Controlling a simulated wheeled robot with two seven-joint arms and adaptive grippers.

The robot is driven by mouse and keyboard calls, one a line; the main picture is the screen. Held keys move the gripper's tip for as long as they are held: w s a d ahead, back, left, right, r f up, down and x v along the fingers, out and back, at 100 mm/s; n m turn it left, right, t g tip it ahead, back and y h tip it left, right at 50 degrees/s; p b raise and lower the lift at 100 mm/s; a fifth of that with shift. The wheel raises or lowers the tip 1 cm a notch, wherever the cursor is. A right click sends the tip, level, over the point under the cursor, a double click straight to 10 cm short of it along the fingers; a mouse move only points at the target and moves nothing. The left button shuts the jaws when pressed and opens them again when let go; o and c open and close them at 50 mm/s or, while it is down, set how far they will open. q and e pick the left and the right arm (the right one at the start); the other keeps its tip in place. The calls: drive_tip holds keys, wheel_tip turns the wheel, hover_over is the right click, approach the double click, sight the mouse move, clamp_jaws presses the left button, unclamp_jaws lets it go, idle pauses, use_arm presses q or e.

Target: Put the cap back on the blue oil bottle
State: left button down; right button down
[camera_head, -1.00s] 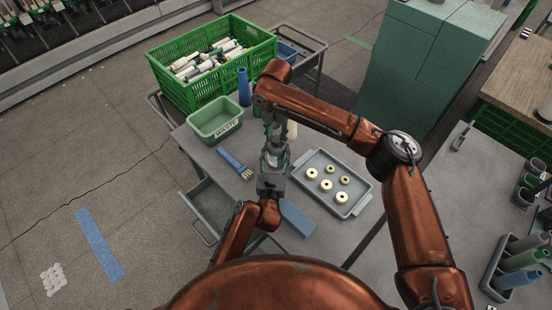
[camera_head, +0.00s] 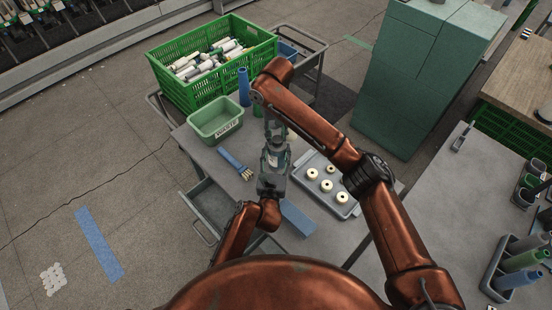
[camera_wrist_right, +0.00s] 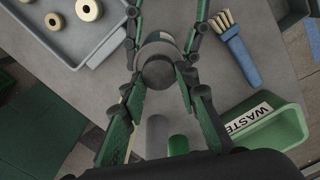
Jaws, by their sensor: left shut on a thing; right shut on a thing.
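In the head view, my left gripper (camera_head: 271,180) is shut around the oil bottle (camera_head: 274,158), above the middle of the table. The bottle shows only as a small greyish body with a pale label, and its blue cannot be made out. My right gripper (camera_head: 275,132) points down directly over the bottle. In the right wrist view, the fingers of my right gripper (camera_wrist_right: 162,55) stand on both sides of a dark round cap (camera_wrist_right: 158,73), over the bottle's grey top. Whether the cap touches the bottle's neck is hidden.
A grey tray (camera_head: 342,208) with several cream rings lies right of the bottle. A blue-handled brush (camera_head: 232,159) lies left.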

drive_tip(key=m, duration=0.4)
drive_tip(key=shift+s+d+f, duration=0.15)
drive_tip(key=shift+d, duration=0.05)
drive_tip(key=m, duration=0.4)
drive_tip(key=shift+s+d, duration=0.1)
drive_tip(key=m, duration=0.7)
drive_tip(key=shift+s+f, duration=0.1)
drive_tip(key=c, duration=1.5)
unclamp_jaws()
drive_tip(key=shift+d, duration=0.15)
drive_tip(key=shift+r, duration=2.35)
drive_tip(key=shift+c, duration=0.2)
